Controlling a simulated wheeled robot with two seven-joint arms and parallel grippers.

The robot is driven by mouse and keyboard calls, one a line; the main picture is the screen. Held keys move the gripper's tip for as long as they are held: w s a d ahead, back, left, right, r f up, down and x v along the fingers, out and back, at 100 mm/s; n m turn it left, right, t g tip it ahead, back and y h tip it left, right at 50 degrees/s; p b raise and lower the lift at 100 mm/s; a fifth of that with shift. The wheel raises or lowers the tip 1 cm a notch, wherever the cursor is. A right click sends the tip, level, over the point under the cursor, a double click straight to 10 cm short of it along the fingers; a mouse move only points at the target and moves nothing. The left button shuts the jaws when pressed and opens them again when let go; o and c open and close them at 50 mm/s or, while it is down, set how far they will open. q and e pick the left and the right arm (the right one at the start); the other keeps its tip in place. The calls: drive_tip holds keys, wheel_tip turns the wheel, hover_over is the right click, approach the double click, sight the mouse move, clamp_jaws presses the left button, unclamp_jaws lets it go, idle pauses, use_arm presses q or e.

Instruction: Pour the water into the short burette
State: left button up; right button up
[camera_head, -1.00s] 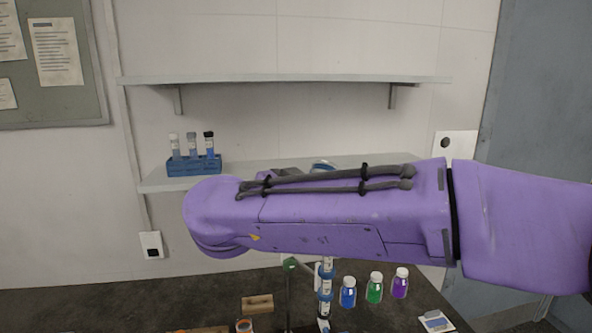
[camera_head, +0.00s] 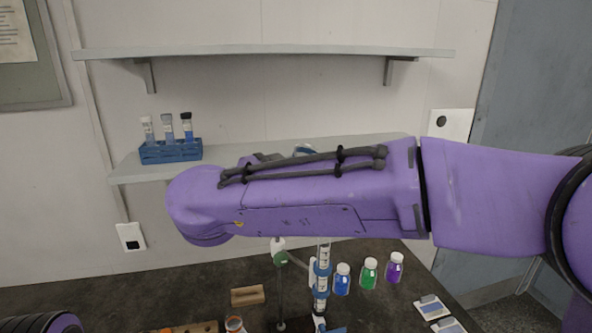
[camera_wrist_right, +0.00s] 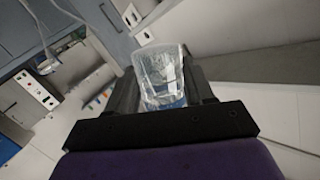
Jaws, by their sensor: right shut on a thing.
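My right arm crosses the head view from the right, and its gripper is hidden there. In the right wrist view, my right gripper (camera_wrist_right: 160,88) is shut on a clear glass vessel (camera_wrist_right: 158,70) with a blue tint at its bottom. How much water it holds is unclear. A burette (camera_head: 322,268), a clear upright tube with blue bands, stands on the dark bench in the head view, below my right arm. Its upper end is at or behind the arm. I cannot tell whether it is the short one. My left gripper is not in view.
Blue (camera_head: 342,280), green (camera_head: 369,273) and purple (camera_head: 394,268) bottles stand right of the burette. A stand rod (camera_head: 281,295) is just left of it, with a wooden block (camera_head: 247,296) further left. A blue tube rack (camera_head: 170,152) sits on the lower shelf (camera_head: 125,170).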

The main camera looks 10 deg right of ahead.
drive_tip(key=shift+s+d+f, duration=0.1)
drive_tip(key=shift+s+f, duration=0.2)
drive_tip(key=shift+s, duration=0.1)
drive_tip(key=shift+w+f+m, duration=0.3)
drive_tip(key=shift+f+m, duration=0.1)
drive_tip(key=shift+f, duration=0.05)
drive_tip(key=shift+f+m, duration=0.3)
drive_tip(key=shift+f, duration=0.3)
drive_tip(key=shift+w+a+f+m+t, duration=0.15)
drive_tip(key=shift+m+t, duration=0.25)
drive_tip(key=shift+m, duration=0.4)
drive_tip(key=shift+a+f+m, duration=0.1)
drive_tip(key=shift+f+m, duration=0.05)
drive_tip(key=shift+m, duration=0.75)
drive_tip(key=shift+r+m+t, duration=0.2)
drive_tip(key=shift+m+t, duration=0.2)
drive_tip(key=shift+m, duration=0.5)
drive_tip(key=shift+m+t+b, duration=0.3)
drive_tip(key=shift+m+b, duration=0.25)
drive_tip(key=shift+m, duration=0.15)
drive_tip(key=shift+f+b, duration=0.1)
drive_tip(key=shift+b, duration=0.25)
drive_tip(key=shift+m+b, duration=0.3)
drive_tip(key=shift+b, duration=0.05)
